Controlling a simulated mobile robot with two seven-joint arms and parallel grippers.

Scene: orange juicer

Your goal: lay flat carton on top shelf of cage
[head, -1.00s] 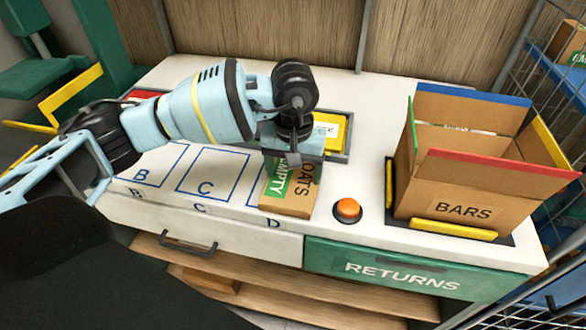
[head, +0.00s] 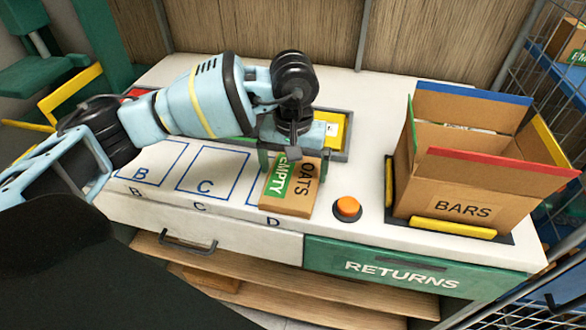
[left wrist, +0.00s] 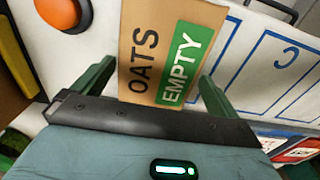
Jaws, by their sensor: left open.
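The flat brown OATS carton (head: 293,188) with a green EMPTY label lies on the white worktop over the D outline, by the front edge. My left gripper (head: 292,160) is open at its far end. In the left wrist view, the carton (left wrist: 150,50) shows between the two spread fingers (left wrist: 152,88) of the left gripper, with a gap to the right finger. I cannot tell whether either finger touches it. The wire cage (head: 520,60) stands at the right, cut by the picture edge, with a blue upper shelf (head: 548,68). My right gripper is out of view.
An open BARS box (head: 462,208) stands on the right of the worktop. An orange button (head: 347,208) sits between it and the carton. A grey-rimmed yellow tray (head: 345,140) lies behind the gripper. Another carton (head: 570,45) is in the cage. Outlines B and C are bare.

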